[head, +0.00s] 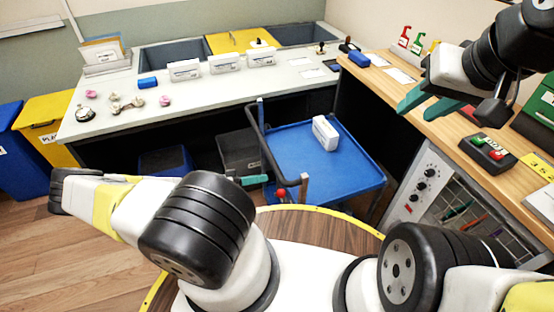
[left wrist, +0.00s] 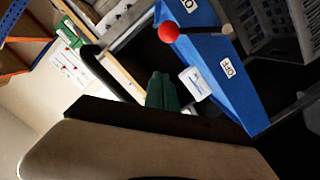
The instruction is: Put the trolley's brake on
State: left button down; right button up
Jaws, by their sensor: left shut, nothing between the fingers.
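The blue trolley (head: 300,160) stands between the benches, with a dark push handle on its left side. Its brake lever has a red knob (head: 281,192) at the near left corner. In the left wrist view the red knob (left wrist: 169,32) is on a short metal rod, beside a blue panel (left wrist: 240,95) with an ON label (left wrist: 188,5) and an OFF label (left wrist: 227,68). My left gripper (head: 254,180) is shut and empty, just left of the knob and apart from it; its green fingertips (left wrist: 163,90) show below the knob. My right gripper (head: 428,103) is open and empty above the right bench.
A white box (head: 325,132) lies on the trolley. A grey crate (head: 240,152) and a blue bin (head: 165,160) are under the back bench. The right bench (head: 480,150) holds a red and green button box (head: 488,152). My own round base lies close in front of the trolley.

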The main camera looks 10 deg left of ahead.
pick_arm(q)
jog(key=v, duration=0.6)
jog(key=shift+a, duration=0.4)
jog(key=shift+s+r, duration=0.15)
